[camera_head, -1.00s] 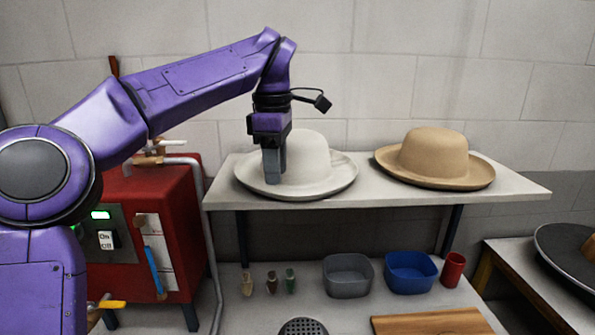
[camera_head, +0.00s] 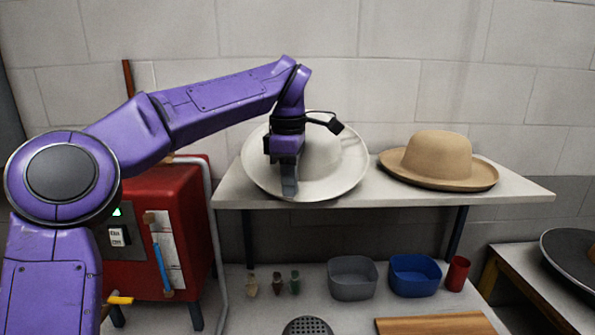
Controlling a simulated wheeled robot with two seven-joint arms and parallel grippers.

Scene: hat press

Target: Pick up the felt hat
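A white felt hat (camera_head: 335,160) is at the left part of the wall shelf (camera_head: 400,197). It is tilted, with its brim turned up toward me and its lower edge near the shelf's front edge. My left gripper (camera_head: 288,186) points down at the front left of its brim, and its fingers appear closed on the brim. The fingers hide part of the brim, and whether the hat still touches the shelf is unclear. A tan felt hat (camera_head: 440,155) lies flat at the right of the shelf. My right gripper is not in view.
A red machine (camera_head: 165,225) with a grey pipe stands left of the shelf. Below are a grey bin (camera_head: 352,278), a blue bin (camera_head: 414,275), a red cup (camera_head: 457,273) and small bottles. A dark brimmed object (camera_head: 570,255) sits on the right-hand table.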

